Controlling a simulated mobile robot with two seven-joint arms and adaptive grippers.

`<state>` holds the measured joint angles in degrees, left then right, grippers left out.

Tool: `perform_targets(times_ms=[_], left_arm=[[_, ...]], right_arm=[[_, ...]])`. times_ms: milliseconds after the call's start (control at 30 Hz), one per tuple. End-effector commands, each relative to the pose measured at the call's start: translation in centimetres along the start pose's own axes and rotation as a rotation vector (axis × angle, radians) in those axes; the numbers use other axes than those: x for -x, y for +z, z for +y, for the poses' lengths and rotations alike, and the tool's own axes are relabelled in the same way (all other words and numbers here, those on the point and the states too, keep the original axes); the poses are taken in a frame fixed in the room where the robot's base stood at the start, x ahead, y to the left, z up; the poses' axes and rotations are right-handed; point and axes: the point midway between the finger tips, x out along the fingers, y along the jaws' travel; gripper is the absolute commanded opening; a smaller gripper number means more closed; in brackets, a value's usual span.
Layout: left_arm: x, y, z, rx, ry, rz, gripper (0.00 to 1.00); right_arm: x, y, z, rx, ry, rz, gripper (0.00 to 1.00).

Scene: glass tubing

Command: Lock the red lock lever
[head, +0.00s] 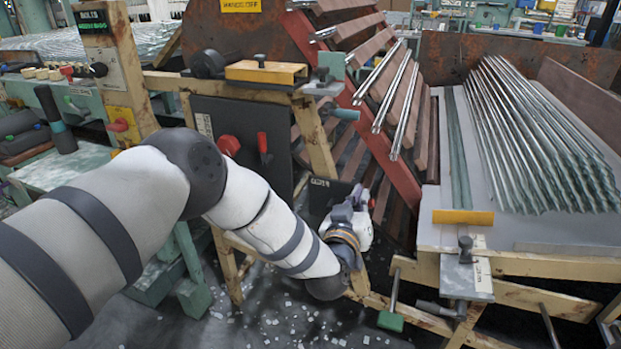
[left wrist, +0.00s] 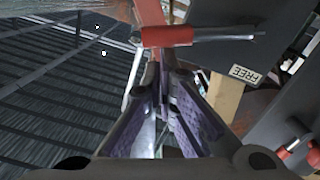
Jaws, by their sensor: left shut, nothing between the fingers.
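A red-handled lever (left wrist: 167,36) on a dark metal rod lies across the upper part of the left wrist view, close to a "FREE" label (left wrist: 242,74). My left gripper (left wrist: 161,82) is shut and empty, with its fingertips just short of the red handle in that picture. I cannot tell whether they touch it. In the head view my left gripper (head: 352,212) is low in the middle, by a dark plate, and a small red end (head: 371,203) shows beside it. The rest of the lever is hidden there. My right gripper is not in view.
A red-handled lever (head: 263,146) and a red knob (head: 228,145) sit on the dark panel at left. A sloping red rack (head: 375,180) holds glass tubes behind my gripper. A grey bench (head: 433,190) with many tubes is at right. Debris litters the floor.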

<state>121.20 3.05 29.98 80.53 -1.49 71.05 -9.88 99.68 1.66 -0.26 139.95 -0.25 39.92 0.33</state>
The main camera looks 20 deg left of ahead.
Motion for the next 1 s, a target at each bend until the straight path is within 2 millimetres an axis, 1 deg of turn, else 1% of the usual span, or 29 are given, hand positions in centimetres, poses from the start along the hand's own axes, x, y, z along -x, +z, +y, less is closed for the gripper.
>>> perform_targets(times_ms=[33, 200, 400, 633, 1000], left_arm=[[0.0, 0.4, 0.2, -0.031, 0.0, -0.001, 0.0], [0.0, 1.3, 0.4, -0.123, -0.006, -0.002, 0.0], [-0.1, 2.0, 0.5, -0.19, -0.009, -0.002, 0.0], [-0.1, 2.2, 0.6, -0.221, -0.011, -0.001, 0.0], [-0.1, 2.2, 0.6, -0.223, -0.012, -0.001, 0.0]], right_arm=[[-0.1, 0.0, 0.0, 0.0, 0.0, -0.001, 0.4], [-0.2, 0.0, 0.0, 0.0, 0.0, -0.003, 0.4], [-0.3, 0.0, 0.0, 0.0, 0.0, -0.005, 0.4], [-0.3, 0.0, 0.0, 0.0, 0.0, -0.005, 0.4], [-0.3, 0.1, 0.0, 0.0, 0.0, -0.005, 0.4]])
